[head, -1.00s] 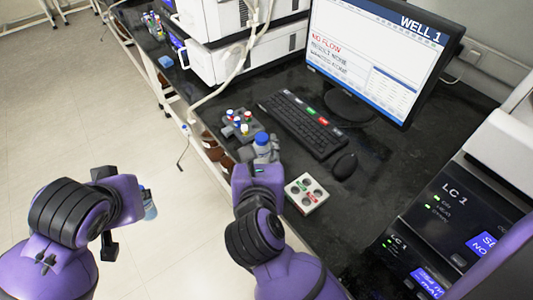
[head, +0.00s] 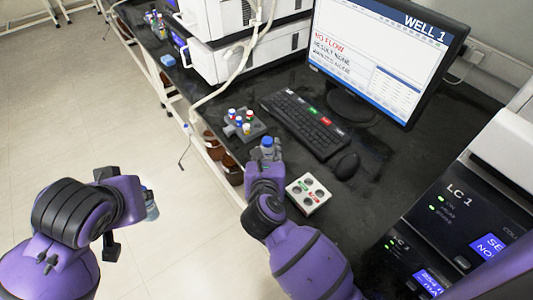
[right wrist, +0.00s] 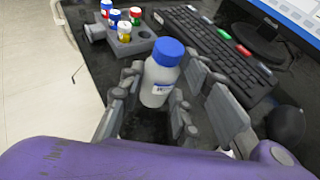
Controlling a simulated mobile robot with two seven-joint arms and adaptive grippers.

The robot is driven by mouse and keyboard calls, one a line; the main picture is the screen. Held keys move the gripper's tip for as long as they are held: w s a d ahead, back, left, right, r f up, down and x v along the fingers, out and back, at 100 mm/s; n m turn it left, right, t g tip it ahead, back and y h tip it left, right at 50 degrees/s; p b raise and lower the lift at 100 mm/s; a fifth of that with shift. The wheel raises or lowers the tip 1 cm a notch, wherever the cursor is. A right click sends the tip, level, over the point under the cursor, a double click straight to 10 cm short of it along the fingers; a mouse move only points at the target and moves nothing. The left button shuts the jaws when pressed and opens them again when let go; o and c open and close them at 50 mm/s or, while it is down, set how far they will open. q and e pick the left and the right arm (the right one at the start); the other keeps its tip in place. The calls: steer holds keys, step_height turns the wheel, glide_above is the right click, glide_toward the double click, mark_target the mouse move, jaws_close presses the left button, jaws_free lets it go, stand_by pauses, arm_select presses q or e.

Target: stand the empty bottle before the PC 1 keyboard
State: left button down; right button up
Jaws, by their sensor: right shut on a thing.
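A bottle with a blue cap and pale grey body (head: 267,152) is between the fingers of my right gripper (head: 266,160), which is shut on it. It also shows in the right wrist view (right wrist: 160,80), upright, with a small label. It is over the bench on the near side of the black keyboard (head: 304,124); I cannot tell whether its base touches the bench. Its contents are not clear. My left gripper is mostly hidden behind its wrist at the left, over the floor. A bluish bottle (head: 151,206) shows beside that wrist; its hold is hidden.
A grey rack with capped vials (head: 244,127) stands left of the held bottle. A white block with round wells (head: 309,194) lies to its right. A mouse (head: 346,166) and a monitor (head: 384,50) stand beyond. Bare bench lies between the bottle and the keyboard.

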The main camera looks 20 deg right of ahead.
steer(key=o, duration=0.4)
steer(key=shift+f, duration=0.15)
steer(key=o, duration=0.5)
steer(key=shift+r, duration=0.3)
steer(key=v, duration=1.2)
steer(key=shift+b, duration=0.35)
